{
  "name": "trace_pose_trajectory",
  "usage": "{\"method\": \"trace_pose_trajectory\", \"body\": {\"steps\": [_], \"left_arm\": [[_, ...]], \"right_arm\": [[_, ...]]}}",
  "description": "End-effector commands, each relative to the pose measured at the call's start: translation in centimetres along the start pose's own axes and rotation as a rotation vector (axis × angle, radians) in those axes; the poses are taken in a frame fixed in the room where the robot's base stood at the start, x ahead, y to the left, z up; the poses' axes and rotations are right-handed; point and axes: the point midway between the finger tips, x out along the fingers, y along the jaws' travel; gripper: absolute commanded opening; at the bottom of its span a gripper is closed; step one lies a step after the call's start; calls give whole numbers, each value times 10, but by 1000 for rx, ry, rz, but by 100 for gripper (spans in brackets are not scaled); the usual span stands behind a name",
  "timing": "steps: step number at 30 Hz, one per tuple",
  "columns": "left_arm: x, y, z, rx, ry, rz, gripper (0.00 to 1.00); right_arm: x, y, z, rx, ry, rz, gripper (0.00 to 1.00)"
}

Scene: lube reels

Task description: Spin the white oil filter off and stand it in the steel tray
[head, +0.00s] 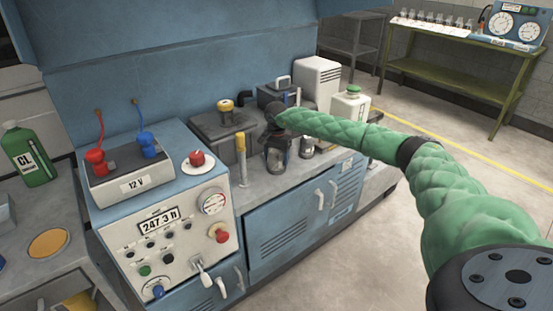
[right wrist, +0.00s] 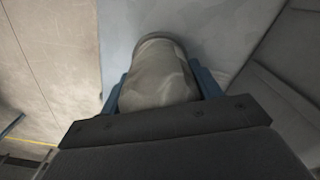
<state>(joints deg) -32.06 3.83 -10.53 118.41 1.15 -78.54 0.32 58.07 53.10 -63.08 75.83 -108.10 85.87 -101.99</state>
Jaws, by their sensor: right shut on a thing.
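My right gripper (head: 277,138) is over the back of the blue bench, beyond the yellow-handled post; the arm hides part of it. In the right wrist view its two blue fingers (right wrist: 158,90) are shut on a pale, shaded, rounded cylinder, which I take to be the white oil filter (right wrist: 157,72). Its far end shows a rim against a blue-grey surface. I cannot tell whether it is still seated. In the head view the filter is mostly hidden or too dark to make out. I cannot pick out the steel tray for sure. My left gripper is not in view.
A control panel with gauge and levers (head: 165,245) and a 12 V box (head: 130,180) stand at the left. Open floor (head: 400,190) lies right.

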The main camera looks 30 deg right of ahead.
Motion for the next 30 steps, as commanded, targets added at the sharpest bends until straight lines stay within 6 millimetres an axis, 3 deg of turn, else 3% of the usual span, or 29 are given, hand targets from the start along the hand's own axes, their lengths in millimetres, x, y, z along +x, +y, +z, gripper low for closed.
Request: {"method": "trace_pose_trajectory", "body": {"steps": [5, 18, 30], "left_arm": [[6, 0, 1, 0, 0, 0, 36], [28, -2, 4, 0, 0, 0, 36], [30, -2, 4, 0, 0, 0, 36]], "right_arm": [[4, 1, 0, -39, 0, 2, 31], [4, 1, 0, -428, -1, 4, 31], [5, 2, 0, -466, -2, 5, 31]]}}
